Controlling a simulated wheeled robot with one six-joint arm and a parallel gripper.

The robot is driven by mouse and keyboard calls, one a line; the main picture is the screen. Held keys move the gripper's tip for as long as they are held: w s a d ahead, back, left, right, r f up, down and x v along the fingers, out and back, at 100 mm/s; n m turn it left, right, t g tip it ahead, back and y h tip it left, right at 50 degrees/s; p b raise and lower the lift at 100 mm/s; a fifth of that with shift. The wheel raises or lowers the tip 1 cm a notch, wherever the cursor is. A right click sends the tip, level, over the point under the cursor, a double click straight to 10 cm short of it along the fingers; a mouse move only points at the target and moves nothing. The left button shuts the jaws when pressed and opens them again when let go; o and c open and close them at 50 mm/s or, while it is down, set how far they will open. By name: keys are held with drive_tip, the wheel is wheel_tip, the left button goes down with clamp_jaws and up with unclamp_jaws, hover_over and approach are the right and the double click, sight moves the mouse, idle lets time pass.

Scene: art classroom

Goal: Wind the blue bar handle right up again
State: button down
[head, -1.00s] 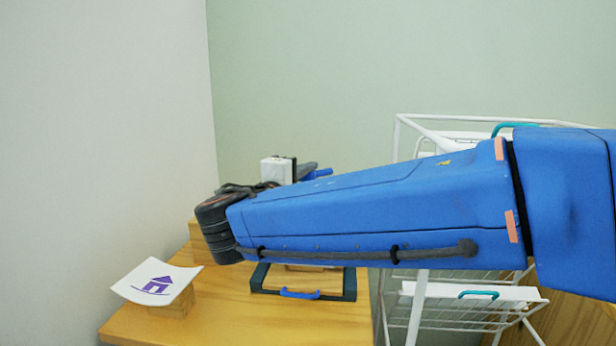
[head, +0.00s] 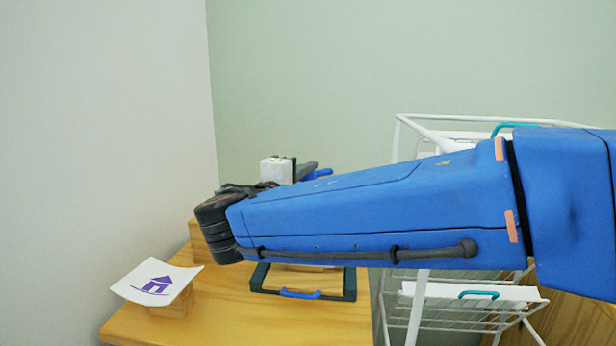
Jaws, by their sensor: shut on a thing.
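My gripper (head: 307,171) shows behind the upper edge of my arm, its dark fingers partly hidden. It is shut on the blue bar handle (head: 322,173), of which only a short blue piece shows above my arm. The rest of the bar and what it is mounted on are hidden behind my arm. Below my arm, a dark frame (head: 349,285) with a smaller blue handle (head: 300,294) at its front lies over the wooden table (head: 240,325).
A white sheet with a purple house print (head: 157,281) rests on a wooden block (head: 176,304) at the table's left. A white wire rack (head: 416,310) with teal-handled trays stands close on the right. Walls rise behind and to the left.

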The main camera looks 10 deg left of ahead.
drive_tip(key=shift+f, duration=0.1)
drive_tip(key=c, duration=1.6)
unclamp_jaws()
drive_tip(key=shift+s, duration=0.1)
drive_tip(key=v, duration=1.7)
drive_tip(key=shift+s+a, duration=0.1)
drive_tip(key=shift+a, duration=0.05)
drive_tip(key=shift+o, duration=0.3)
